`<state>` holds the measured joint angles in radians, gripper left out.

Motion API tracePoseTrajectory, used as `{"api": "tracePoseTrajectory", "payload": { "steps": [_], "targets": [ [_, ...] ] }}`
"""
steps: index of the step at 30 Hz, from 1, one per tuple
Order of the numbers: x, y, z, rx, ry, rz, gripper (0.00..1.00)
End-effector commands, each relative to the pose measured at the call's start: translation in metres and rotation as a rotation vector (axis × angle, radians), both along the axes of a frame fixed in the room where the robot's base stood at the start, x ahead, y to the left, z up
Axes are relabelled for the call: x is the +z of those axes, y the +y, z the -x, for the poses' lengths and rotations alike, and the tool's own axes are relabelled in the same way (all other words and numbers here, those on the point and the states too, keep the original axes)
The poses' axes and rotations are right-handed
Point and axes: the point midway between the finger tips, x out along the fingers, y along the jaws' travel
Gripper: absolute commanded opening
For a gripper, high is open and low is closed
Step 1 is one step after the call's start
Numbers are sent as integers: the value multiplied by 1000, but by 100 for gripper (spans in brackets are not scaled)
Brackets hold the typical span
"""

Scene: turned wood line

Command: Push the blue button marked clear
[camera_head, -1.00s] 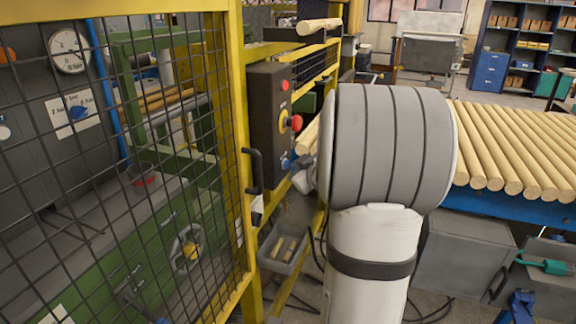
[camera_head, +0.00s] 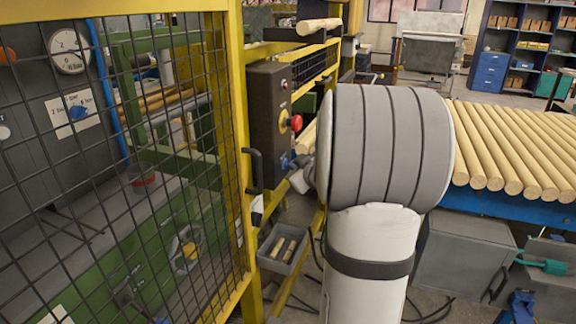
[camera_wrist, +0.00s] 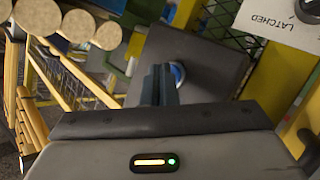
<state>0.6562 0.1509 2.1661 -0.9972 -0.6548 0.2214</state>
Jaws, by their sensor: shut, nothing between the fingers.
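The blue button (camera_head: 285,161) is at the bottom of the dark control box (camera_head: 267,125) on the yellow fence post. In the wrist view the blue button (camera_wrist: 178,72) shows just right of my fingertips, partly covered by them. My gripper (camera_wrist: 162,70) is shut and empty, its fingers pointing at the box face. In the head view my gripper (camera_head: 296,163) is right at the button, mostly hidden behind my arm. I cannot tell for sure whether the tips touch it. Any marking beside the button is not readable.
A red emergency knob (camera_head: 294,122) sits above the button, with a small unlit lamp (camera_head: 284,85) at the top. A black handle (camera_head: 254,170) and mesh fence (camera_head: 150,150) stand left. A grey bin (camera_head: 283,248) is below. Wooden rods (camera_head: 510,150) lie at right.

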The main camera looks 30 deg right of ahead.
Motion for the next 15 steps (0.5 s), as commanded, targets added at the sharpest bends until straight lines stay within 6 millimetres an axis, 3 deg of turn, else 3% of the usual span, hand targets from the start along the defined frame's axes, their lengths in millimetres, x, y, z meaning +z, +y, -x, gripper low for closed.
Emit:
{"api": "tracePoseTrajectory", "payload": {
  "steps": [15],
  "targets": [
    [1,-9,12,-1,0,0,0]
  ]
}}
